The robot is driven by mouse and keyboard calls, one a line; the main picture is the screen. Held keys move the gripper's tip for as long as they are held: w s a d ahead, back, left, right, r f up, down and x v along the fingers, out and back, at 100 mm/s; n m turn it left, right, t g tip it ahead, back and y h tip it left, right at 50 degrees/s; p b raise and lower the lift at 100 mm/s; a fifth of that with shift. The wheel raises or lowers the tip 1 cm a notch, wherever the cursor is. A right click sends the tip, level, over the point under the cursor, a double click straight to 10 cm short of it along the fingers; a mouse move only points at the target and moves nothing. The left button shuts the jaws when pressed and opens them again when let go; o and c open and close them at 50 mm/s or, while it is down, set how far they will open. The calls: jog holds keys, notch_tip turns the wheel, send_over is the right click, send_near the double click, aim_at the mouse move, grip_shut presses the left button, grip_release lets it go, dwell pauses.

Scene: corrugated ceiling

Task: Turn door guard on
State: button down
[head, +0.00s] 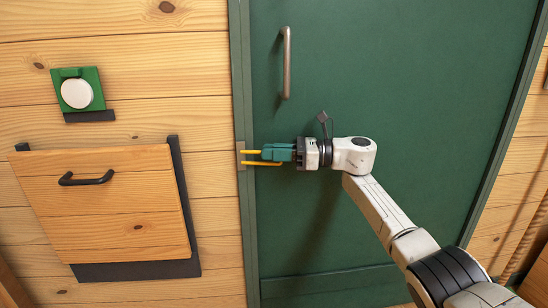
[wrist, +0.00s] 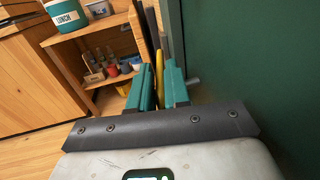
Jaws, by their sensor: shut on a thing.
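The green door (head: 400,90) fills the middle of the head view and looks closed in its green frame. The door guard is a yellow two-pronged bar (head: 262,164) beside a metal plate (head: 241,168) on the left frame edge. The bar extends right, across the door's edge. My gripper (head: 268,153) has teal fingers and comes from the right, at the upper prong. In the wrist view my gripper (wrist: 160,75) has the yellow bar (wrist: 159,72) between its fingers, shut on it. The fingers hide part of the bar. A small grey peg (wrist: 193,81) shows beside the right finger.
A vertical door handle (head: 286,62) is above my gripper. A tilted wooden panel (head: 110,210) and a green box with a round white disc (head: 77,92) are on the left wall. The wrist view shows a shelf (wrist: 105,25) with a lunch container (wrist: 66,14).

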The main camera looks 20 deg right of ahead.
jog(key=c, duration=1.2)
grip_release()
jog(key=shift+o, duration=0.2)
jog(key=p+v, duration=0.2)
jog(key=v, duration=0.8)
jog(key=shift+d, duration=0.35)
jog(key=shift+s, duration=0.1)
jog(key=shift+c, duration=0.4)
